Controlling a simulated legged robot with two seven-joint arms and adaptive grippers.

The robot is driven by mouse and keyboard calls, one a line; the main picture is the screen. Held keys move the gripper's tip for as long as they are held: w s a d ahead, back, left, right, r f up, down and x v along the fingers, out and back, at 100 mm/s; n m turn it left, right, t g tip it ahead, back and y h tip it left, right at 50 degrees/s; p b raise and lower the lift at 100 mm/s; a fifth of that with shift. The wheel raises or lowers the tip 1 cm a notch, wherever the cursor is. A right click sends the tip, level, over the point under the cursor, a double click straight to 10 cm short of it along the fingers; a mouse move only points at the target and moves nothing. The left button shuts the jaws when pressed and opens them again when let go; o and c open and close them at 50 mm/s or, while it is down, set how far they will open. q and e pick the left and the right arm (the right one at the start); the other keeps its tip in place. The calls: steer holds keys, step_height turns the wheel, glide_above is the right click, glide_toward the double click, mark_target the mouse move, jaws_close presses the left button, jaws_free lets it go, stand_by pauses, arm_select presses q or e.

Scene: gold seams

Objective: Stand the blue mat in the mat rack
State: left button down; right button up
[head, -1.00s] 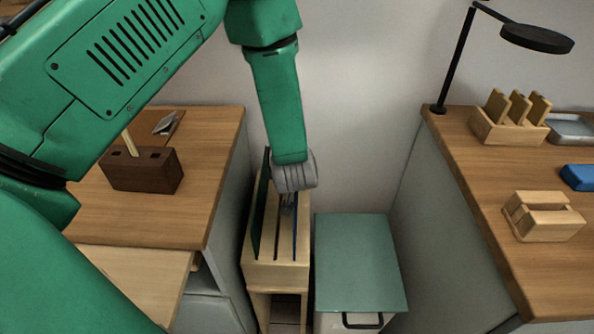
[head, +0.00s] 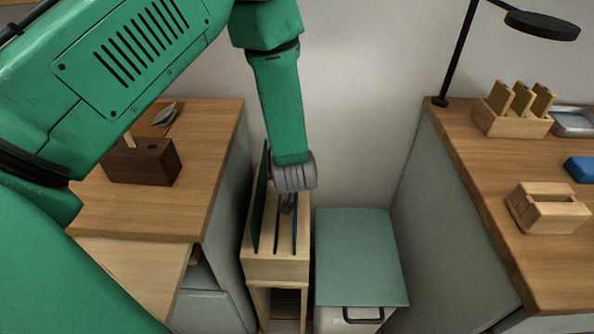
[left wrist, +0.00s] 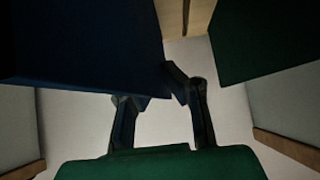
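The blue mat (head: 295,228) stands upright in a slot of the light wooden mat rack (head: 275,268), low between the two counters. In the left wrist view the blue mat (left wrist: 80,45) fills the upper left. My left gripper (head: 288,208) points down over the rack at the blue mat's upper edge. In the left wrist view its fingers (left wrist: 160,95) converge on the mat's edge, one tip partly hidden behind it, and look shut on it. My right gripper is not in view.
A dark green mat (head: 260,205) stands in the rack's left slot. A teal-lidded bin (head: 360,255) stands right of the rack. The left counter (head: 205,180) holds a dark brown block (head: 150,163). The right counter (head: 470,170) holds wooden holders and a lamp (head: 542,26).

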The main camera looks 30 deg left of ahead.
arm_select(q)
steer(key=shift+f, duration=0.1)
stand_by(0.4)
steer(key=c, duration=1.6)
jaws_free()
steer(key=shift+c, duration=0.2)
steer(key=p+v, duration=0.2)
steer(key=shift+s+r, duration=0.15)
steer(key=shift+r, duration=0.15)
steer(key=shift+p+v, duration=2.35)
steer(key=shift+v, duration=0.9)
steer(key=shift+d+f, duration=0.1)
